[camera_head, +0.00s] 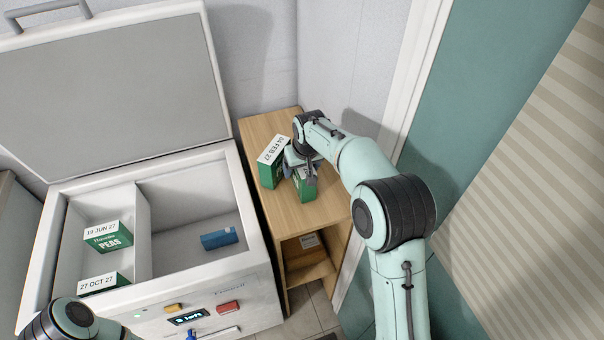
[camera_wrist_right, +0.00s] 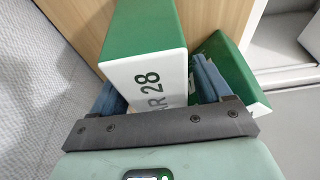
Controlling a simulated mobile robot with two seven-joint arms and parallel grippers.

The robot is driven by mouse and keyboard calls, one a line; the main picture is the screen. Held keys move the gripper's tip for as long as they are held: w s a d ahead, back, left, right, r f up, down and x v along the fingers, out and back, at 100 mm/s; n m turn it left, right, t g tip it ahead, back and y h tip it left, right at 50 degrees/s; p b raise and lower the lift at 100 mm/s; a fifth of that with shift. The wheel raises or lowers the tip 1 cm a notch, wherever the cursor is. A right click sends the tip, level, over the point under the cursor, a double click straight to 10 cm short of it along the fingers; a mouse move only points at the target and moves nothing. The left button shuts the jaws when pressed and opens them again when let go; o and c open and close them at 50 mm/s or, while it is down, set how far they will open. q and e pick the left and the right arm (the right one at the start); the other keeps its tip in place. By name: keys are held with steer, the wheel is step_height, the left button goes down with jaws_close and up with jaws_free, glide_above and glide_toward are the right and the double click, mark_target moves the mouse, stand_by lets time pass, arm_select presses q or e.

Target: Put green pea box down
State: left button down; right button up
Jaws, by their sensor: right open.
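A green pea box (camera_head: 306,190) with a white top stands on the wooden cabinet (camera_head: 335,205), partly hidden under my right gripper. In the right wrist view this box (camera_wrist_right: 145,30) shows a white face with partly hidden print ending "AR 28". My right gripper (camera_head: 302,172) is open, its blue finger pads (camera_wrist_right: 158,88) on either side of the box; I cannot tell if they touch it. A second green box (camera_head: 270,165), dated 04 FEB 27, stands beside it, to the left in the head view.
An open chest freezer (camera_head: 245,225) with raised lid (camera_head: 110,90) stands left of the cabinet. Inside are green pea boxes (camera_head: 108,240) (camera_head: 104,284) in the left compartment and a blue box (camera_head: 219,238) in the right. Walls close in behind the cabinet.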

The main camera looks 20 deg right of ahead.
steer(key=shift+f, duration=0.25)
stand_by(0.4)
steer(key=c, duration=1.4)
